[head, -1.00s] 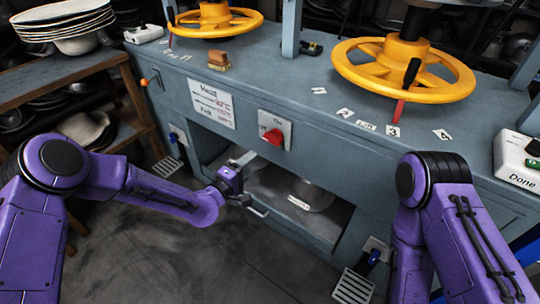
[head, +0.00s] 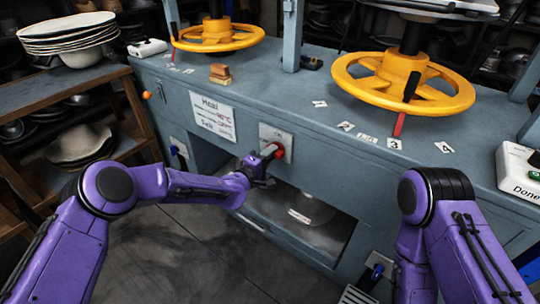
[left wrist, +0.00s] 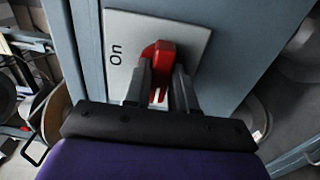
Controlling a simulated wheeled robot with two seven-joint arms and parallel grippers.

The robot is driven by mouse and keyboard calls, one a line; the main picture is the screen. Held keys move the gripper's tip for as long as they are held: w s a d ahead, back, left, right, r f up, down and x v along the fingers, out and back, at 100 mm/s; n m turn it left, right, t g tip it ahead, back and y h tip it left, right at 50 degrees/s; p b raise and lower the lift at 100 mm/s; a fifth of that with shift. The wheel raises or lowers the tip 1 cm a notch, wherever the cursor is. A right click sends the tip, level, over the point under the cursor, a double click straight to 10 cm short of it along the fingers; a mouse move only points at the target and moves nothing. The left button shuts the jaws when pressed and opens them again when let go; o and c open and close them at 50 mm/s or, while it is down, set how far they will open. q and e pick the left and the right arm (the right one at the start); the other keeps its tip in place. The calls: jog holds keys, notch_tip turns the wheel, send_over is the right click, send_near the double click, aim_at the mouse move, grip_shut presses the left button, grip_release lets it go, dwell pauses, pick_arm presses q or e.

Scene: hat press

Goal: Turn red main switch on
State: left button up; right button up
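The red main switch (head: 279,153) sits on a pale plate (head: 284,137) on the front of the blue-grey press. "On" is printed at the plate's top edge in the head view and at its left in the left wrist view. My left gripper (head: 268,163) is at the switch. In the left wrist view, its two dark fingers (left wrist: 161,85) stand on either side of the red handle (left wrist: 158,52) and appear closed against it. The fingers hide part of the handle. My right arm shows at the right, but its gripper is out of view.
Two yellow handwheels (head: 217,37) stand on the press top (head: 290,85). A heat sign (head: 213,116) is left of the switch. Below is an open bay with a round metal piece (head: 309,208).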

pick_arm(q)
grip_shut()
jog(key=shift+r, duration=0.1)
jog(key=shift+m, duration=0.4)
jog(key=m+b, duration=0.6)
jog(key=m, duration=1.1)
jog(key=shift+r, duration=0.15)
dwell(0.3)
